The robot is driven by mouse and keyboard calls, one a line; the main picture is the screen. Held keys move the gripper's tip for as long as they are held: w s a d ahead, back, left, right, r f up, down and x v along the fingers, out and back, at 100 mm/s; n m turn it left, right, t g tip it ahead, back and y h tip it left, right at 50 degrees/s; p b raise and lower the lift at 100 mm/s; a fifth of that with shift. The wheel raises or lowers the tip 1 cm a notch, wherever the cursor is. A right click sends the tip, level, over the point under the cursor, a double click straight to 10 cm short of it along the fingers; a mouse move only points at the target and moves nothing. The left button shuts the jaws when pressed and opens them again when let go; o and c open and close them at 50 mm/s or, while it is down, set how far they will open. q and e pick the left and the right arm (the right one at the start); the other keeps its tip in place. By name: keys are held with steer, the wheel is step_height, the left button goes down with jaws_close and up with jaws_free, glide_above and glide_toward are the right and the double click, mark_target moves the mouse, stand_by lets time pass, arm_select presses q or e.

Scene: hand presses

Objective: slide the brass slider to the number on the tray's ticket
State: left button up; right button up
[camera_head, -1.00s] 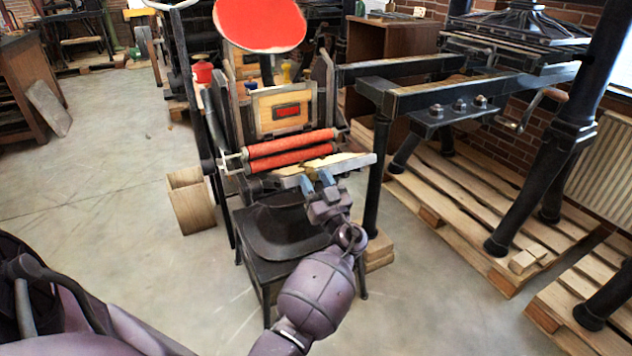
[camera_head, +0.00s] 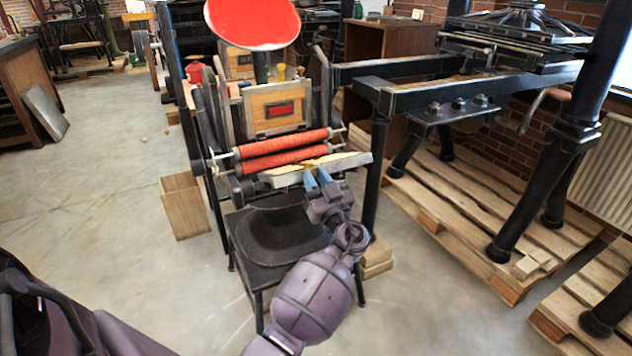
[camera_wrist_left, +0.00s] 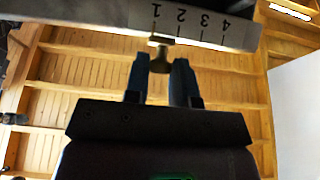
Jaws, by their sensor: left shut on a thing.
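The brass slider (camera_wrist_left: 160,58) shows in the left wrist view, under a pale scale strip (camera_wrist_left: 200,24) marked 1, 2, 3, 4. It sits by the mark 1. My left gripper (camera_wrist_left: 159,80) has one blue-grey finger on each side of the slider's knob and is shut on it. In the head view my left gripper (camera_head: 317,180) is at the front edge of the press's pale feed board (camera_head: 350,162). The slider is too small to make out there. I cannot make out the tray's ticket or read a number on it. My right gripper is not in view.
Two red rollers (camera_head: 285,150) lie just behind the board, below a red disc (camera_head: 252,22). A black stool (camera_head: 275,240) stands below the gripper. A dark press frame (camera_head: 375,170) rises to the right, near wooden pallets (camera_head: 455,205). The floor at left is open.

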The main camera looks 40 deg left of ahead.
arm_select(q)
steer(key=o, duration=0.7)
steer(key=shift+w+d, duration=0.2)
steer(key=shift+w, duration=0.05)
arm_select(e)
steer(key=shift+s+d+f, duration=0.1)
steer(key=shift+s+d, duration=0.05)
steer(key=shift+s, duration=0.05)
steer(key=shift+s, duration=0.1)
arm_select(q)
steer(key=shift+s+f, duration=0.1)
steer(key=v, duration=1)
steer(key=shift+s+d+b, duration=0.2)
steer(key=shift+d+b, duration=0.15)
steer(key=shift+b, duration=0.1)
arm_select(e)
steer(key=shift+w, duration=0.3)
